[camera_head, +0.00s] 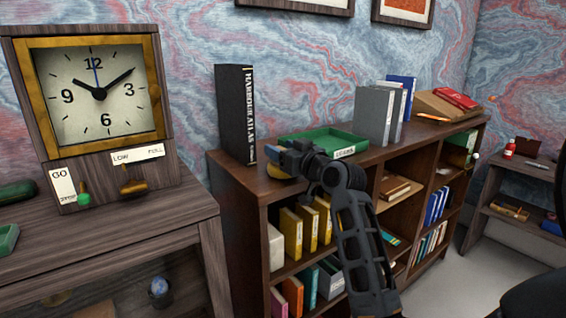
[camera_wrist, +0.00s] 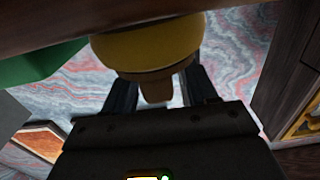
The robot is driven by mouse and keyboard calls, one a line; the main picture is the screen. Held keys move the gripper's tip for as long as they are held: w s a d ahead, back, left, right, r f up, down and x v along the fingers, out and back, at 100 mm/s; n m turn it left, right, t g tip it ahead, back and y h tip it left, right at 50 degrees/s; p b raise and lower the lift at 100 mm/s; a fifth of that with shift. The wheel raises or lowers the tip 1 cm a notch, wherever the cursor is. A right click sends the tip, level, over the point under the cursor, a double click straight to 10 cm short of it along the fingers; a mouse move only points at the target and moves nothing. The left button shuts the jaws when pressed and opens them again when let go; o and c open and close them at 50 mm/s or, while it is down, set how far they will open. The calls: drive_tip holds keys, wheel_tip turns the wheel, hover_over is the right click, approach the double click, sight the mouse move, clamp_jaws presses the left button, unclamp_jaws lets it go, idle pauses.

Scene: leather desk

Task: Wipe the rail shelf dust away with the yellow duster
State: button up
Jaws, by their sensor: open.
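The yellow duster (camera_wrist: 147,48) shows in the wrist view as a round yellow head with a short brown handle (camera_wrist: 155,88). In the head view a sliver of the duster (camera_head: 277,173) shows at the front left of the bookcase top (camera_head: 236,165), mostly hidden by my gripper (camera_head: 288,160). In the wrist view my gripper (camera_wrist: 160,87) is open, one finger on each side of the handle. Contact with the handle cannot be told. I cannot pick out dust or a separate rail shelf.
A tall black book (camera_head: 234,115) stands left of my gripper. A green tray (camera_head: 322,144) lies just behind it, with grey books (camera_head: 373,115) to the right. Books fill the shelves below. A clock (camera_head: 95,95) stands on the left desk (camera_head: 130,225).

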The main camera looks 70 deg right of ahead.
drive_tip(key=c, duration=1)
clamp_jaws()
drive_tip(key=shift+r, duration=0.15)
